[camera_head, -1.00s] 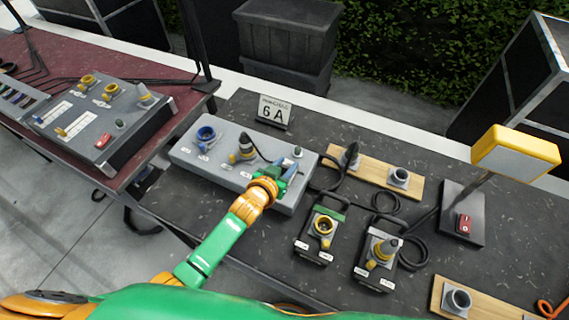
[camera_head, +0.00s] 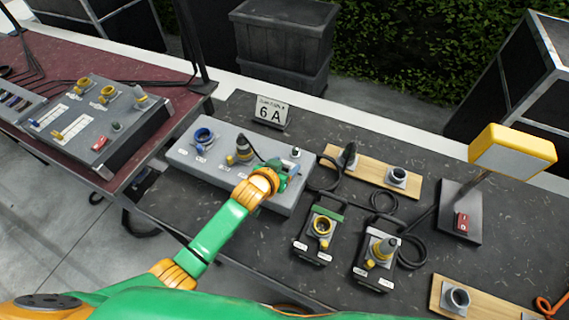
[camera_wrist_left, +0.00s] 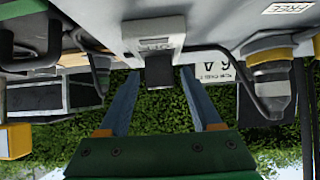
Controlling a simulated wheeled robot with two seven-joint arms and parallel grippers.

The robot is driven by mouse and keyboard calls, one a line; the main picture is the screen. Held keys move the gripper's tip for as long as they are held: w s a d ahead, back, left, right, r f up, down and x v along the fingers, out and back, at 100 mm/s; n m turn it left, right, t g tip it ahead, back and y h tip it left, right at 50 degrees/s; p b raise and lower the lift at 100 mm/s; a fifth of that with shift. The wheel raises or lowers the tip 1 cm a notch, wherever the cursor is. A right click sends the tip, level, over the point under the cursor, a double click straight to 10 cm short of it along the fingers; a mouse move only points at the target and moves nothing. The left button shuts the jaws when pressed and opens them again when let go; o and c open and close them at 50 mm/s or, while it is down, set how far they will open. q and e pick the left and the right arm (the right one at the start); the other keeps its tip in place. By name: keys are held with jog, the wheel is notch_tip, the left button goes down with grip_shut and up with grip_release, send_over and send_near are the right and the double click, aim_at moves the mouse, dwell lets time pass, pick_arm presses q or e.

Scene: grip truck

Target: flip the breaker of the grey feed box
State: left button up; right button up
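The grey feed box (camera_head: 222,176) lies on the dark table, with a blue socket (camera_head: 203,136) at its left and a yellow-ringed plug (camera_head: 243,150) in the middle. My left gripper (camera_head: 287,170) is at the box's right end, over the breaker area, and hides much of it in the head view. In the left wrist view, which is upside down, the breaker (camera_wrist_left: 159,68) shows as a dark block on a light grey mount. The two bluish fingers of my left gripper (camera_wrist_left: 160,85) are spread on either side of it, apart from it as far as I can tell. My right gripper is out of view.
A "6 A" sign (camera_head: 271,111) stands behind the box. Two small connector boxes (camera_head: 318,236) (camera_head: 376,260) with black cables lie to the right. A red switch (camera_head: 462,222) sits on a lamp base. Another grey panel (camera_head: 95,120) is on the red table at left.

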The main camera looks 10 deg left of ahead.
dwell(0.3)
pick_arm(q)
jog(key=shift+v, duration=3.45)
